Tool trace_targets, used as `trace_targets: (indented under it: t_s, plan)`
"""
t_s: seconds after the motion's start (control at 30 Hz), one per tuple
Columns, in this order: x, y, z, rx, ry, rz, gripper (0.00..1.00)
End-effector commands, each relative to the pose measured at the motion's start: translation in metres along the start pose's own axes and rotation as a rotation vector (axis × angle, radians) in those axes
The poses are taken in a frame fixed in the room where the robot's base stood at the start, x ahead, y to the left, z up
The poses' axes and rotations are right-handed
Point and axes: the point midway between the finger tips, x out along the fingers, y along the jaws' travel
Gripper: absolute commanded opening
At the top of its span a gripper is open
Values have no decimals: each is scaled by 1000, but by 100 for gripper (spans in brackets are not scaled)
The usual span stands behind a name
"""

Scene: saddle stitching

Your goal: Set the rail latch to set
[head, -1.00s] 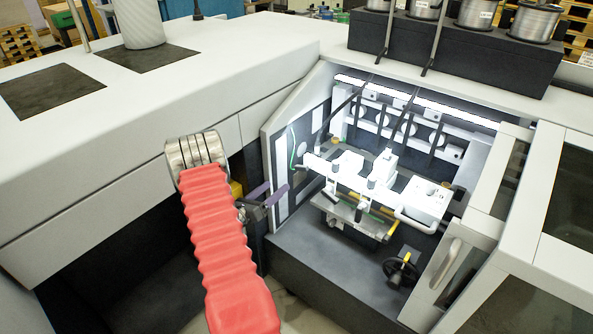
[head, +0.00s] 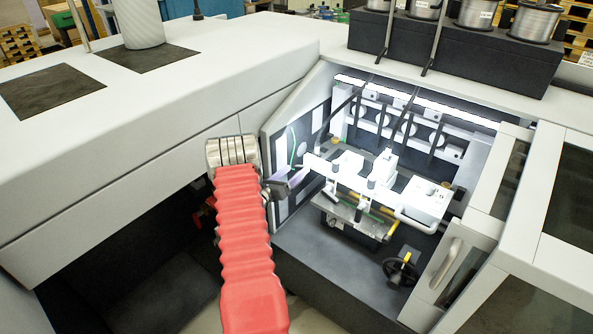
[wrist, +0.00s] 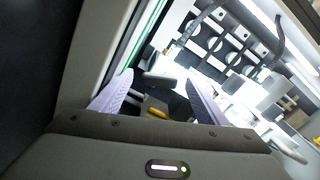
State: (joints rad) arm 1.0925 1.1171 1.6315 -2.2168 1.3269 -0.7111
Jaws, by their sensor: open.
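My gripper (head: 292,179) is at the left side of the open machine bay, with its pale purple fingers reaching toward the white rail assembly (head: 375,188). In the wrist view my gripper (wrist: 157,97) has its two fingers apart with nothing held between them. A dark bar with a yellow part (wrist: 156,112) shows beyond the gap between the fingers. In the head view a yellow-ended lever (head: 390,231) sits at the front right of the rail assembly. I cannot tell for sure which part is the rail latch, or its setting.
A black handwheel (head: 400,271) stands at the front right of the bay. The bay's left side panel (head: 283,168) is close to my gripper. An opened door with a handle (head: 447,264) bounds the right. The dark bay floor (head: 315,245) is clear in front.

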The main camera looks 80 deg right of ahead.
Motion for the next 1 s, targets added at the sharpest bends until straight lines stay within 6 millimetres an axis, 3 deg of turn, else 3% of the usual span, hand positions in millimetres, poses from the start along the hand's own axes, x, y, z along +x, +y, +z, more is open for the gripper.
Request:
trace_targets:
  t_s: [0.2, 0.5, 1.0]
  plan:
    - [18, 0, -1, -1, 0, 1, 68]
    - [20, 0, 0, -1, 0, 1, 68]
    - [20, 0, 0, -1, 0, 2, 34]
